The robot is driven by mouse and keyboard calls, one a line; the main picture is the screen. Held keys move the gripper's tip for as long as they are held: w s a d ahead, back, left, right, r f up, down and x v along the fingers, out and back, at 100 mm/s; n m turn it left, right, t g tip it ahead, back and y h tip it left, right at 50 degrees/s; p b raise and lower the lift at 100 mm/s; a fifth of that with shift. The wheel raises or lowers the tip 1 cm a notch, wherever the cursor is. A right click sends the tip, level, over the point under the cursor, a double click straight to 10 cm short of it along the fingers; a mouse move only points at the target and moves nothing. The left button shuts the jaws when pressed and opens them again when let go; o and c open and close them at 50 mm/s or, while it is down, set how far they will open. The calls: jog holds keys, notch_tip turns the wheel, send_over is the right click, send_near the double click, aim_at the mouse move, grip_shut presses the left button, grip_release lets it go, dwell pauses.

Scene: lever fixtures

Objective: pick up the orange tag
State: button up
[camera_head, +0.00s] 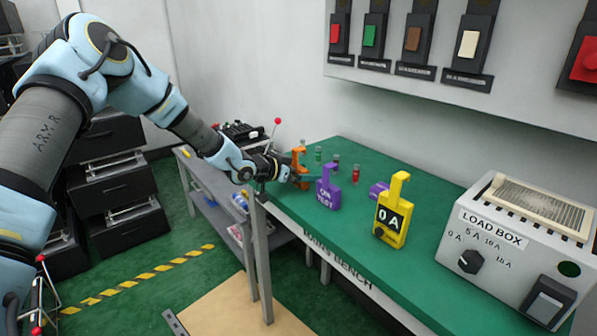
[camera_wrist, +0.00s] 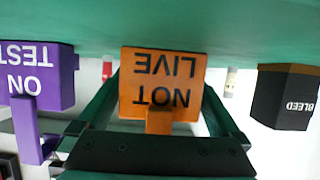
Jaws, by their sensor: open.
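The orange tag (camera_head: 298,157) stands at the far left end of the green bench, partly hidden by my gripper (camera_head: 298,175) in the head view. In the wrist view the picture is upside down, and the orange tag (camera_wrist: 162,78) reads "NOT LIVE". Its narrow stem (camera_wrist: 158,122) points toward my palm. My gripper (camera_wrist: 160,100) is open, with one green finger on each side of the tag. I cannot tell whether either finger touches it.
A purple "ON TEST" tag (camera_head: 327,191) stands close beside, also at the wrist view's left (camera_wrist: 40,75). A black "BLEED" tag (camera_wrist: 284,95) is at its right. A yellow ammeter (camera_head: 391,215) and load box (camera_head: 515,245) stand farther right on the bench (camera_head: 345,240).

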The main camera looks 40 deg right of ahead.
jog(key=c, duration=1.1)
